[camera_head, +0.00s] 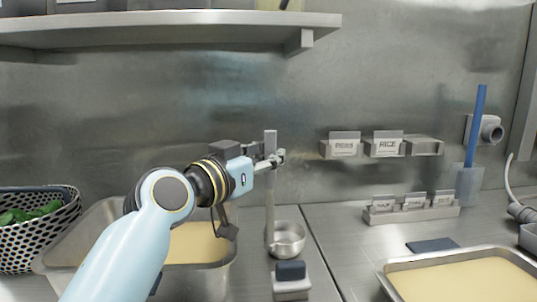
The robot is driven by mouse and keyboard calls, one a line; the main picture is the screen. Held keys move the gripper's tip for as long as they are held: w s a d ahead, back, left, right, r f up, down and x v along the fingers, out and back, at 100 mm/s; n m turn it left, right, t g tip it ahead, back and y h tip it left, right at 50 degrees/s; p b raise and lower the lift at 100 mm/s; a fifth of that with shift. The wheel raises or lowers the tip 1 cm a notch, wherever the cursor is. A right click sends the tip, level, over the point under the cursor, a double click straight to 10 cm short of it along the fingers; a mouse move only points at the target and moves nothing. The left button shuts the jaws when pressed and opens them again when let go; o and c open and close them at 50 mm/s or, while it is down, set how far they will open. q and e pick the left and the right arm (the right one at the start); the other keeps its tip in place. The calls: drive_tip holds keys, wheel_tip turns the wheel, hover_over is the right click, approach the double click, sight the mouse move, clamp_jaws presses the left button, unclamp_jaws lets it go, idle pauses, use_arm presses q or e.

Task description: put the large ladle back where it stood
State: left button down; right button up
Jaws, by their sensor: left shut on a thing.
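The large ladle (270,205) is upright, with a long grey handle and a round metal bowl (288,240) at the bottom. My left gripper (268,160) is shut on the upper part of its handle. The bowl is low over the steel counter, just right of a deep pan; I cannot tell whether it touches the counter. My right gripper is not in view.
The deep pan (103,217) of yellowish liquid lies behind my left arm. A dark-topped block (291,285) sits in front of the ladle bowl. A shallow tray (384,277) is at right. A blue-handled tool (476,125) stands in a clear holder (468,186). A shelf (150,22) hangs above.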

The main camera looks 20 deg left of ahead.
use_arm(q)
drive_tip(key=shift+r, duration=0.1)
idle(0.3)
drive_tip(key=shift+f+b, duration=0.3)
drive_tip(key=shift+f, duration=0.1)
drive_tip(key=c, duration=0.7)
unclamp_jaws()
drive_tip(key=shift+s, duration=0.15)
